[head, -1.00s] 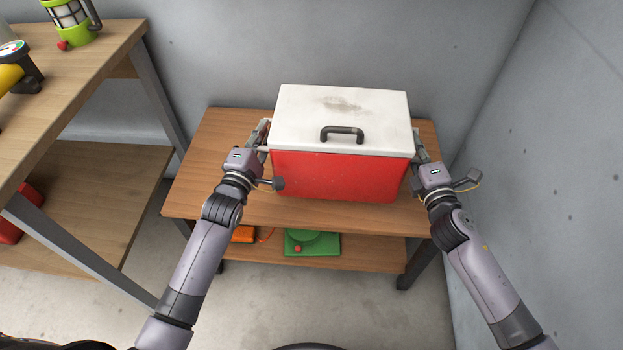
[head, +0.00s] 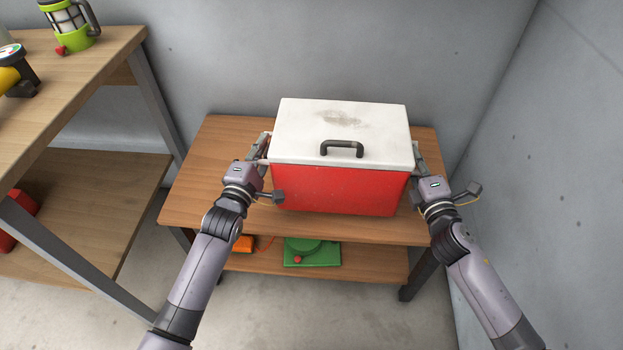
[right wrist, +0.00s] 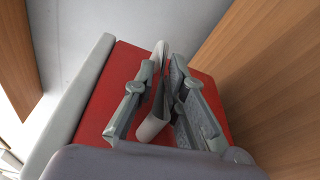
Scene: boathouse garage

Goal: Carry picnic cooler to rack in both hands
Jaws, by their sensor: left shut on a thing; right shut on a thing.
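The picnic cooler (head: 338,188) is red with a white lid and a dark lid handle. It is level over the top board of a low wooden rack (head: 225,150); I cannot tell whether its base touches the board. My left gripper (head: 264,150) is shut on the cooler's left side, its fingertips partly hidden. My right gripper (head: 418,158) is at the right side. In the right wrist view, the right gripper (right wrist: 163,100) is shut on a pale side handle (right wrist: 152,125) against the cooler's red wall (right wrist: 112,85).
Grey walls stand behind the rack and close on the right (head: 560,180). A taller wooden bench (head: 90,75) is at left, with a green lantern (head: 72,35) on it. The rack's lower shelf holds a green item (head: 313,252) and an orange item (head: 243,244).

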